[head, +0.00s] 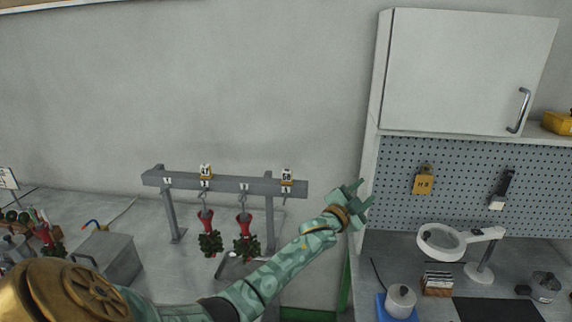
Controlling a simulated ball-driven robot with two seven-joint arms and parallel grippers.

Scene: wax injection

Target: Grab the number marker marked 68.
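A second marker (205,171), which seems to read 47, stands further left on the rail. My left gripper (364,191) is to the right of the rail's end, in front of the wall beside the cabinet. Its two green fingers are apart with nothing between them. It does not touch either marker. My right gripper is not in view.
Red pieces with dark green clusters (210,243) hang under the rail.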

